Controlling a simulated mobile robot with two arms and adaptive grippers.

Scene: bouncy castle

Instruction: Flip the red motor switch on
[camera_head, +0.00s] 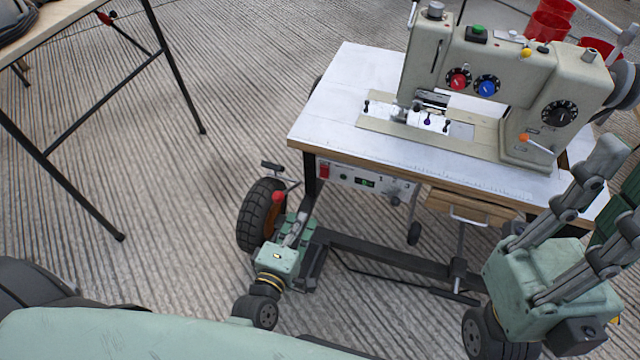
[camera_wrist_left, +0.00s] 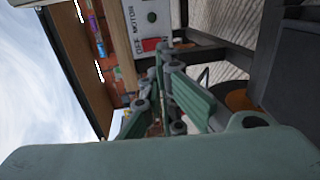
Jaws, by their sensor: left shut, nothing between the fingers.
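The red motor switch (camera_head: 324,170) is on the left end of a pale control panel (camera_head: 365,183) under the front edge of the sewing table. My left gripper (camera_head: 300,220) is shut and empty, below and slightly left of the switch in the head view. In the wrist view its fingers (camera_wrist_left: 162,62) point toward the switch; I cannot tell whether they touch it. My right gripper (camera_head: 612,185) is open and empty at the right, in front of the table.
A beige sewing machine (camera_head: 480,75) stands on the white tabletop (camera_head: 335,105). A drawer (camera_head: 470,208) hangs right of the panel. A dark wheel (camera_head: 262,215) and the table's dark frame are close to my left gripper. Another table (camera_head: 75,30) stands at upper left, with clear floor between.

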